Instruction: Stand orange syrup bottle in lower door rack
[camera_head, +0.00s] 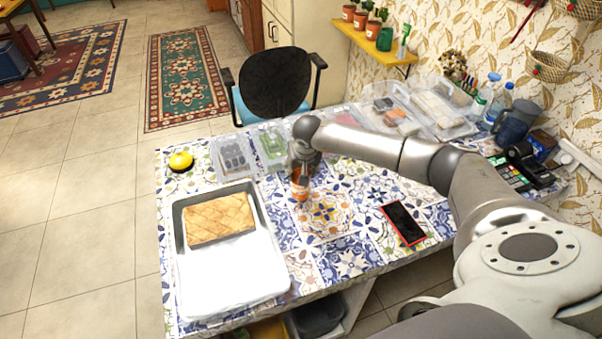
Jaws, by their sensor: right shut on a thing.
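An orange syrup bottle (300,189) stands roughly upright at the middle of the patterned table. My right gripper (301,170) is above it and shut on its upper part, which the fingers partly hide. I cannot tell whether the bottle's base touches the table top. My left gripper is not in view. No lower door rack shows in this view.
A white tray (230,278) with a flat pastry (220,219) lies left of the bottle. A phone (404,223) lies to the right. Clear plastic containers (233,157) line the back edge. A black chair (277,82) stands behind the table.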

